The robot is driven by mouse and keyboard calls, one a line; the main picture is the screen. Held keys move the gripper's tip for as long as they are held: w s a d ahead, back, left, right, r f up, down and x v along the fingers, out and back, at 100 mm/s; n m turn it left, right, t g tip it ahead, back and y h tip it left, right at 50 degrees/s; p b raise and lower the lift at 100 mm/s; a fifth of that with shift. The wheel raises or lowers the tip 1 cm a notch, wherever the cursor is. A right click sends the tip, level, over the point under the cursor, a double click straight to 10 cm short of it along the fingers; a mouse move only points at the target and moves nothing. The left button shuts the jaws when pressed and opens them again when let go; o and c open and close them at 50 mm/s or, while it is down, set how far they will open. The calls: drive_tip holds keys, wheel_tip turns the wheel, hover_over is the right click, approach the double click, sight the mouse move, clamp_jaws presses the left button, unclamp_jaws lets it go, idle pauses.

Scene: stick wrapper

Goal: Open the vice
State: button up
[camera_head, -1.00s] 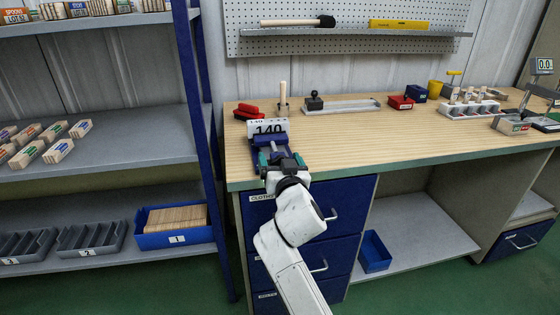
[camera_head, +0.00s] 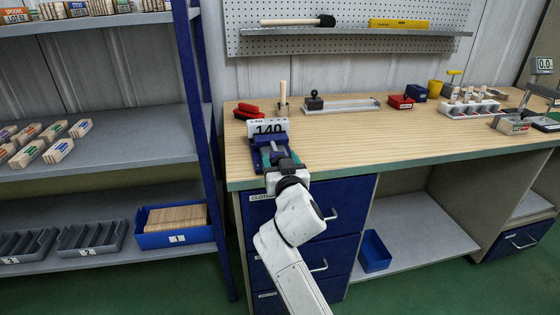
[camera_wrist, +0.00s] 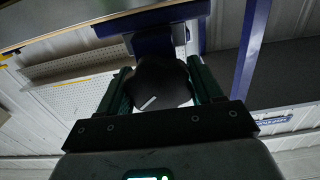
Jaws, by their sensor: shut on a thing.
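The blue vice (camera_head: 258,142) sits at the front left edge of the wooden workbench, with a white plate marked 140 (camera_head: 270,126) behind it. My gripper (camera_head: 275,158) is at the front of the vice, its green fingers mostly hidden by my wrist in the head view. In the wrist view, my gripper (camera_wrist: 160,88) is shut on a dark round knob (camera_wrist: 165,75) with a white mark line, at the end of the blue vice (camera_wrist: 153,42). The gap between the vice jaws is too small to judge.
The workbench top (camera_head: 350,140) is clear to the right of the vice. Red pieces (camera_head: 247,111) and a wooden post (camera_head: 283,95) stand behind the vice. A blue shelf upright (camera_head: 200,130) is close on the left. Drawers (camera_head: 330,215) are below the bench.

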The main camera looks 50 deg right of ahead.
drive_tip(key=n, duration=0.3)
drive_tip(key=shift+a, duration=0.1)
drive_tip(key=o, duration=1)
drive_tip(key=shift+c, duration=0.2)
drive_tip(key=v, duration=1)
drive_tip(key=shift+s+a+b, duration=0.25)
drive_tip(key=shift+a+b, duration=0.05)
drive_tip(key=shift+b, duration=0.05)
